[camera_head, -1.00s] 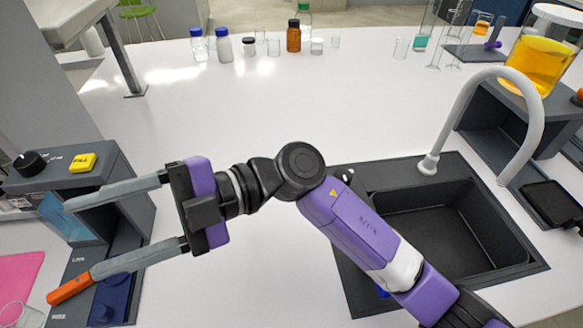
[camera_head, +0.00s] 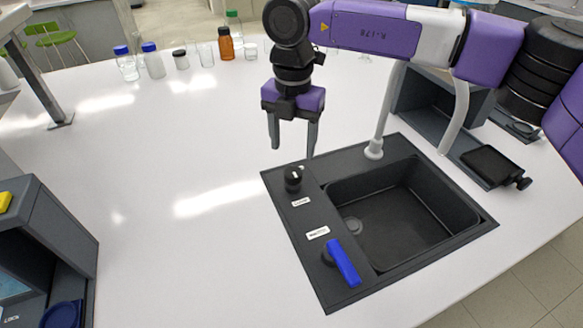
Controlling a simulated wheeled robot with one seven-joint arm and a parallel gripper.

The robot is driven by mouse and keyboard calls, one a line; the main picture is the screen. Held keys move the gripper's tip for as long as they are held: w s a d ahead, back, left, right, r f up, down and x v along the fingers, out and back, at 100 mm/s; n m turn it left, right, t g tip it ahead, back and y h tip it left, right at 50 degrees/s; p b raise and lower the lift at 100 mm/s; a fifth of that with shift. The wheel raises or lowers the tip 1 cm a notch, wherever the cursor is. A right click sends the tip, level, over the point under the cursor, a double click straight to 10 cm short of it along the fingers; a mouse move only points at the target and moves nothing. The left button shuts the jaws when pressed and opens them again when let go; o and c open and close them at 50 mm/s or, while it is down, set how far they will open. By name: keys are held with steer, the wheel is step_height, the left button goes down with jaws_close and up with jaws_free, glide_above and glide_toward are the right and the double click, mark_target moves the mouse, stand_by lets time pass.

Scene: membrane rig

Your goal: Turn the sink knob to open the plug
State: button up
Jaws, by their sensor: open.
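The black sink (camera_head: 418,205) is set into the white bench at the centre right. On its left ledge sits a small round black knob (camera_head: 293,178) with a light mark on top and a label in front of it. A blue lever handle (camera_head: 343,262) stands nearer on the same ledge, with another label behind it. I cannot read the labels.
A grey curved tap (camera_head: 378,125) rises behind the sink, partly hidden by my arm. Bottles and glassware, including a brown bottle (camera_head: 225,44), stand along the far side. A dark grey device (camera_head: 40,240) is at the lower left. The bench between is clear.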

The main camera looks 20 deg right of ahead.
mark_target(293, 171)
steer(key=shift+f+p, duration=0.45)
steer(key=shift+f, duration=3.35)
jaws_close()
